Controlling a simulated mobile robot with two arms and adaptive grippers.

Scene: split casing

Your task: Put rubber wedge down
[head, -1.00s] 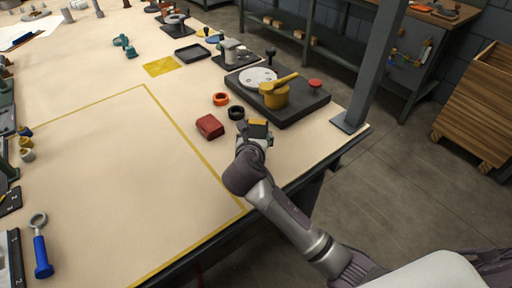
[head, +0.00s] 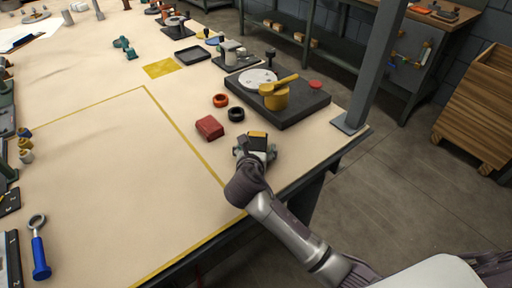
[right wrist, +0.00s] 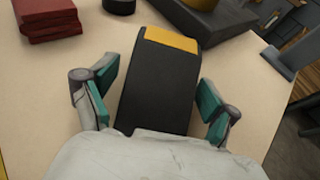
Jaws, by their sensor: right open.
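The rubber wedge (right wrist: 158,85) is a black block with a yellow band at its far end. It also shows in the head view (head: 257,142), near the table's right edge. My right gripper (head: 255,154) is open, with one finger on each side of the wedge. In the right wrist view the teal pads of my right gripper (right wrist: 158,95) stand apart from the wedge's sides, with a gap at each side. The wedge's near end is hidden behind the gripper body. The wedge appears to rest on the table. My left gripper is not in view.
A red block (head: 209,127), a black ring (head: 236,113) and an orange ring (head: 220,100) lie beyond the wedge. A dark base plate (head: 305,103) with a yellow pot (head: 275,97) stands behind. A grey post (head: 369,75) rises at the right edge. The taped area (head: 110,190) is largely clear.

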